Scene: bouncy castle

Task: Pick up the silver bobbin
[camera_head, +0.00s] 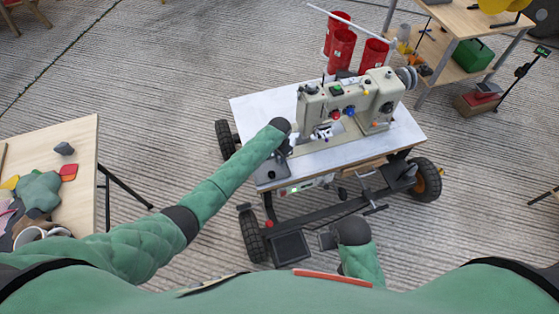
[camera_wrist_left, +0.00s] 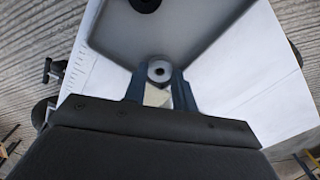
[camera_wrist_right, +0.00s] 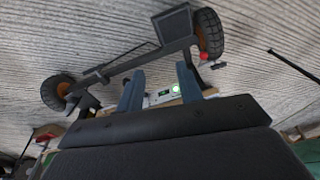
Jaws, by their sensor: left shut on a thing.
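The silver bobbin (camera_wrist_left: 159,70) is a small round metal piece with a dark centre hole, seen in the left wrist view. My left gripper (camera_wrist_left: 160,82) is shut on it, with one finger on each side. Below it is a grey tray (camera_wrist_left: 225,62) with a raised rim. In the head view my left gripper (camera_head: 287,150) is over the left front part of the white table, and the bobbin is too small and covered to make out. My right gripper (camera_wrist_right: 160,85) is open and empty, low in front of the wheeled table.
A sewing machine (camera_head: 345,105) stands on the white table (camera_head: 255,110), just right of my left gripper. A dark round thing (camera_wrist_left: 145,4) lies in the tray. Red bins (camera_head: 341,50) stand behind. A wooden table (camera_head: 80,150) is at left. Black wheels (camera_head: 252,235) stick out below.

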